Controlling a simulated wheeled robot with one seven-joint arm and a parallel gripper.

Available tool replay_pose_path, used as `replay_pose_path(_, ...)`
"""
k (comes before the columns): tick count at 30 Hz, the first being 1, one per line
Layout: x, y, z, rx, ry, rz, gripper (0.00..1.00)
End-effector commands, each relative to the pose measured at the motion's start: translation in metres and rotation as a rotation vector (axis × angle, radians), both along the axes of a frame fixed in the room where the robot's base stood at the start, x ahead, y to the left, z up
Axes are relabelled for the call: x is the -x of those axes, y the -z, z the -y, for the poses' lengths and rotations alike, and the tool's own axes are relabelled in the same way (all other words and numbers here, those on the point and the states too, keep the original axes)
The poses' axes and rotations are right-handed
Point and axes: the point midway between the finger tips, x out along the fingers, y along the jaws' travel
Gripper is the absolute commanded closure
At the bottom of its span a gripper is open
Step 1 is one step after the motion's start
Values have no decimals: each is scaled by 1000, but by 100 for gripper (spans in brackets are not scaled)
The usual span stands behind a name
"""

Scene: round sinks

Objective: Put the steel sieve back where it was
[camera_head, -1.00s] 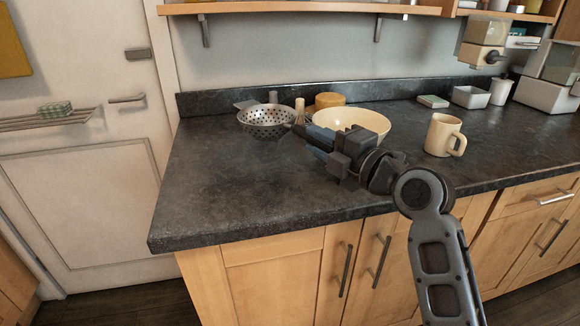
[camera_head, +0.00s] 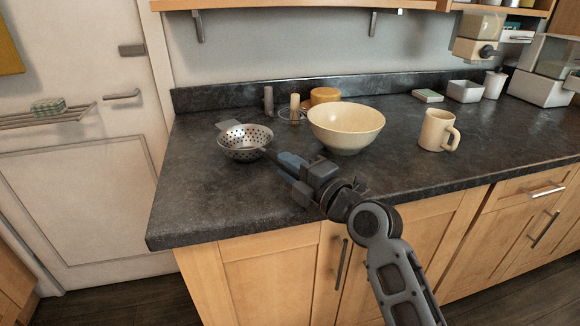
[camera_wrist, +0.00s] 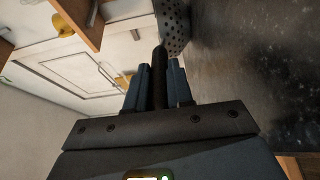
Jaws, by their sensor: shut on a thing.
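The steel sieve (camera_head: 244,143) is a perforated metal bowl with a flat tab on its far side and a dark handle. It is over the left part of the dark counter in the head view. My gripper (camera_head: 283,160) is at its right and is shut on the handle. In the wrist view the handle (camera_wrist: 160,78) lies between the two blue fingers (camera_wrist: 160,88), and part of the perforated bowl (camera_wrist: 172,28) shows beyond them. The bowl looks about upright and low over the counter. I cannot tell whether it touches the surface.
A cream bowl (camera_head: 346,128) stands right of the sieve and a beige mug (camera_head: 437,130) farther right. A grey cylinder (camera_head: 268,100), a pale upright item (camera_head: 294,106) and a yellow round container (camera_head: 324,96) stand behind. The counter's (camera_head: 195,205) front left is clear.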

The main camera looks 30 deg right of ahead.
Motion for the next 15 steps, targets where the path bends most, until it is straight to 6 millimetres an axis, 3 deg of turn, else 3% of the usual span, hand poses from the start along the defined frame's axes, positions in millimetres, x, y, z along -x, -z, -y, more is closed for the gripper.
replay_pose_path(5, 0, 3, 0, 0, 0, 2, 100)
replay_pose_path(6, 0, 2, 0, 0, -1, 0, 75)
replay_pose_path(13, 0, 2, 0, 0, 0, 0, 53)
replay_pose_path(15, 0, 2, 0, 0, 0, 0, 53)
